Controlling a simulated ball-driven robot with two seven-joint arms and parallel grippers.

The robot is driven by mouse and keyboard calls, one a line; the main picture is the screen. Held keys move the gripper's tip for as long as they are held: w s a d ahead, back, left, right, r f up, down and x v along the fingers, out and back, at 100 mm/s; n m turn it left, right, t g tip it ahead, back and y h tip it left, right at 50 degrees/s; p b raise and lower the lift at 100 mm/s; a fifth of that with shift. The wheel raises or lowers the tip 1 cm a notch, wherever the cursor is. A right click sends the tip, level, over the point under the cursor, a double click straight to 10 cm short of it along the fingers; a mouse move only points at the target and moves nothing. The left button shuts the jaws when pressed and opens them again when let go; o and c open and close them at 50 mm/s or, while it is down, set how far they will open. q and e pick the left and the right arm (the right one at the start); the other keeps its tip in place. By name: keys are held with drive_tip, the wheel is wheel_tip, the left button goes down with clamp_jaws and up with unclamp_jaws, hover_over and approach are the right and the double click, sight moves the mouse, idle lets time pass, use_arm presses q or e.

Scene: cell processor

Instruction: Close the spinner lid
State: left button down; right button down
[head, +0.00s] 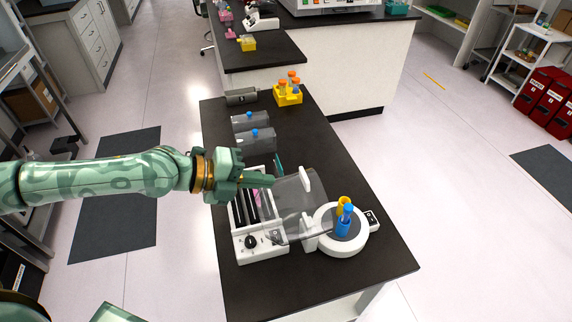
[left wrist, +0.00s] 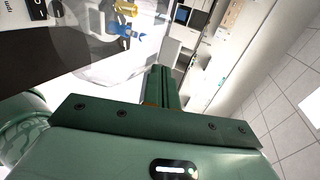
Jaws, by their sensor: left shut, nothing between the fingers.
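The spinner (head: 325,243) is a small round white device near the front right of the black table. A yellow and a blue tube (head: 343,222) stand in it. Its clear lid (head: 297,201) is raised and tilted to the left, with a white piece (head: 305,181) at its upper edge. My left gripper (head: 272,180) is shut and empty, its fingertips beside the lid's upper left side; I cannot tell whether they touch it. In the left wrist view the shut fingers (left wrist: 161,88) point away, with the tubes (left wrist: 126,26) at the upper left. My right gripper is out of view.
A white device with a dial (head: 258,243) stands directly left of the spinner, under my gripper. Clear containers with blue knobs (head: 255,139) and a yellow tube rack (head: 288,97) stand farther back. The black table (head: 360,190) is clear to the right.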

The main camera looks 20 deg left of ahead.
sight(302, 177)
use_arm(q)
drive_tip(key=w+d+p, duration=0.2)
drive_tip(key=d, duration=0.1)
drive_tip(key=shift+w+d+f, duration=0.1)
drive_tip(key=shift+w+d, duration=0.1)
drive_tip(key=shift+d, duration=0.1)
drive_tip(key=shift+w+d+p, duration=0.3)
drive_tip(key=shift+d+p, duration=0.15)
drive_tip(key=shift+w+d+f, duration=0.1)
drive_tip(key=shift+f, duration=0.05)
